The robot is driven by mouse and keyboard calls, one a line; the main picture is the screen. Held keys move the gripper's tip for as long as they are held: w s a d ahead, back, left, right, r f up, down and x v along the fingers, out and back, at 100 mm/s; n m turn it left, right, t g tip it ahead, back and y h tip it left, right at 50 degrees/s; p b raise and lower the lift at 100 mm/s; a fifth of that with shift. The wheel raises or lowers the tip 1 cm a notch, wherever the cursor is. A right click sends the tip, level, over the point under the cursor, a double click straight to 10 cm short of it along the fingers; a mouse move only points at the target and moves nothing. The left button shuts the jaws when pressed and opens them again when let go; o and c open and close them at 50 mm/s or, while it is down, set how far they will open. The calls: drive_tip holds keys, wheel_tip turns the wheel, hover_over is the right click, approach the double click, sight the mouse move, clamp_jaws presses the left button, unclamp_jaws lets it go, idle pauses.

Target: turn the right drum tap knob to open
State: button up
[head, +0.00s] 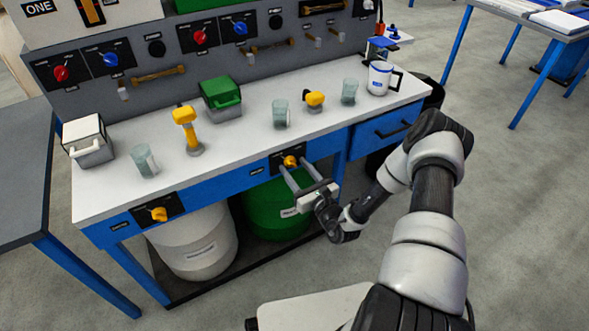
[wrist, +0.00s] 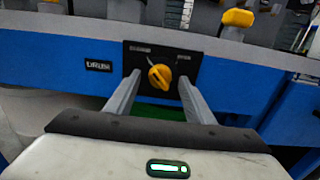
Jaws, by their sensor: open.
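The right drum tap knob (head: 290,161) is yellow and sits on a black panel on the blue front rail of the bench, above the green drum (head: 275,210). In the wrist view the knob (wrist: 160,77) shows between my two fingers, its raised grip tilted. My gripper (head: 291,172) is open, with one finger on either side of the knob; the wrist view shows a gap on both sides. I cannot tell how far the fingertips reach past the knob. The left drum tap knob (head: 159,214) is also yellow, above the white drum (head: 196,243).
The white bench top (head: 245,130) holds several glasses, a green-lidded box (head: 221,98), a white-lidded box (head: 89,141), yellow-topped taps and a mug (head: 380,78). A blue drawer (head: 385,132) is right of the knob. The floor in front is mostly clear.

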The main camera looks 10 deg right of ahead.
drive_tip(key=shift+w+a, duration=0.1)
drive_tip(key=shift+w, duration=0.4)
drive_tip(key=c, duration=1.1)
drive_tip(key=shift+o, duration=0.2)
